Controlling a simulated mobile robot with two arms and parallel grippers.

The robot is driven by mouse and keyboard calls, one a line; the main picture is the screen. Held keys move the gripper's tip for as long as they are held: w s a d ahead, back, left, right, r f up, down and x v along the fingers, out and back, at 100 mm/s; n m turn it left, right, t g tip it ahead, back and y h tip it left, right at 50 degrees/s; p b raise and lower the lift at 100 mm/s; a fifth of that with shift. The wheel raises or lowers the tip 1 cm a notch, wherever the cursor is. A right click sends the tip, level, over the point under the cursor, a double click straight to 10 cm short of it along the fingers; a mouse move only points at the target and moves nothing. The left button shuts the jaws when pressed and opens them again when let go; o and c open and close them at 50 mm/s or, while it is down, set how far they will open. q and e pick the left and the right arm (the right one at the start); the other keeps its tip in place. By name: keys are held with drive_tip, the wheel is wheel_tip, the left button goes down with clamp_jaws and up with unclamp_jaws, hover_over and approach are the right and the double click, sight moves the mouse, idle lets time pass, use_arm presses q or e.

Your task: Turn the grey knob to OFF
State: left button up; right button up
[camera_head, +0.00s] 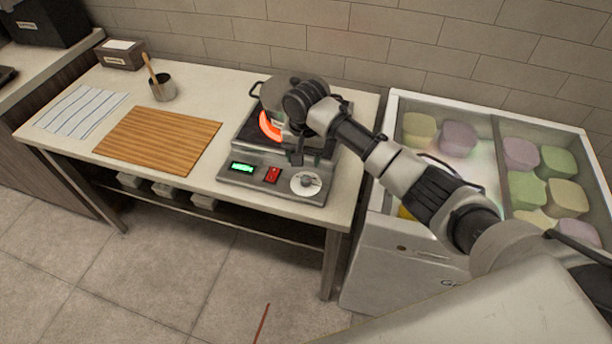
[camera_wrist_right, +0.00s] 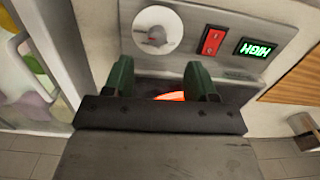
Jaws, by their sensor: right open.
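The grey knob (camera_head: 306,182) sits on a white round dial at the right end of the hot plate's front panel (camera_head: 261,186). In the right wrist view the knob (camera_wrist_right: 157,36) shows just beyond my fingertips; its markings are too small to read. My right gripper (camera_head: 297,157) is above the panel, close behind the knob and apart from it. In the wrist view my right gripper (camera_wrist_right: 160,75) has its two dark green fingers spread, with nothing between them. The burner (camera_head: 268,127) glows orange, partly hidden by my wrist. My left gripper is not in view.
A red switch (camera_head: 272,174) and a lit green display (camera_head: 242,168) are left of the knob. A metal pot (camera_head: 275,92) stands behind my wrist. A wooden board (camera_head: 158,140) lies left; an open freezer (camera_head: 400,262) with coloured tubs stands right.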

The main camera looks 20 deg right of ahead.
sight(306, 179)
drive_tip(key=shift+m, duration=0.3)
drive_tip(key=f, duration=0.6)
drive_tip(key=w+f, duration=0.1)
drive_tip(key=f, duration=0.2)
drive_tip(key=shift+d+f, duration=0.35)
drive_tip(key=shift+d, duration=0.05)
drive_tip(key=c, duration=0.9)
